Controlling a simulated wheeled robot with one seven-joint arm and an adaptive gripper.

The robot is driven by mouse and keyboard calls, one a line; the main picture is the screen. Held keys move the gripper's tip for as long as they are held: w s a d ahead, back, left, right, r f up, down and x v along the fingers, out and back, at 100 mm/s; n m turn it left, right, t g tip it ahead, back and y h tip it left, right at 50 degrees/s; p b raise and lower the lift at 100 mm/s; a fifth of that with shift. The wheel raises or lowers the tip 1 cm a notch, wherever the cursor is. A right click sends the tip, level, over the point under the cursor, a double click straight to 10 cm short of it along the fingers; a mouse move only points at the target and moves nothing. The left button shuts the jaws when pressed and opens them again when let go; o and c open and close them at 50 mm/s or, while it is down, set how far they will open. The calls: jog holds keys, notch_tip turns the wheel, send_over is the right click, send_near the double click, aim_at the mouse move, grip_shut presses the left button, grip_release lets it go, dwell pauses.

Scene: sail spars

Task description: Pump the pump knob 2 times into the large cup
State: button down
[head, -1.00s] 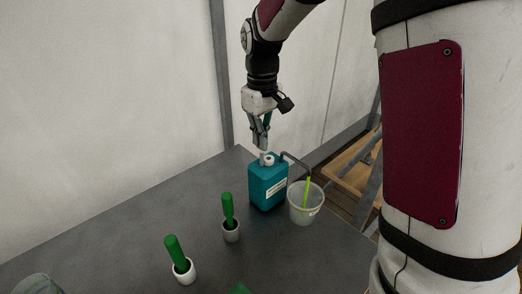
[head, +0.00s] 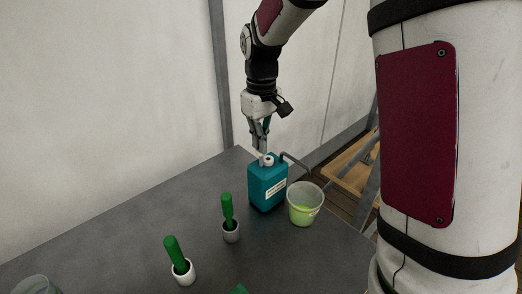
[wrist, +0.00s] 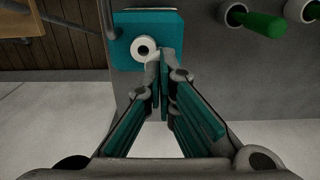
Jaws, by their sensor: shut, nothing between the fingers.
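The teal pump bottle (head: 267,187) stands upright near the table's far corner, with a pale round pump knob (head: 267,160) on top. The knob also shows in the wrist view (wrist: 143,48) as a white ring. A dark spout reaches from the bottle over a clear cup (head: 304,205) on its right, which holds yellow-green liquid. My gripper (head: 262,150) is shut and empty, pointing down at the bottle top. In the wrist view its fingertips (wrist: 159,55) appear just beside the knob; whether they touch it I cannot tell.
Two small pots with green handles, one nearer the bottle (head: 230,234) and one further forward (head: 183,273), stand to the left on the grey table (head: 130,220). A clear container (head: 38,285) shows at the lower left edge. A wooden pallet-like structure (head: 352,178) lies beyond the table.

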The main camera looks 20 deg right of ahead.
jog(key=shift+r+p, duration=0.85)
jog(key=shift+r, duration=1.65)
jog(key=shift+f, duration=0.15)
jog(key=shift+f+b, duration=0.55)
jog(key=shift+f, duration=2.25)
jog(key=shift+r, duration=0.1)
jog(key=shift+r+p, duration=0.9)
jog(key=shift+r, duration=1.95)
jog(key=shift+r+p, duration=0.75)
jog(key=shift+r, duration=2.25)
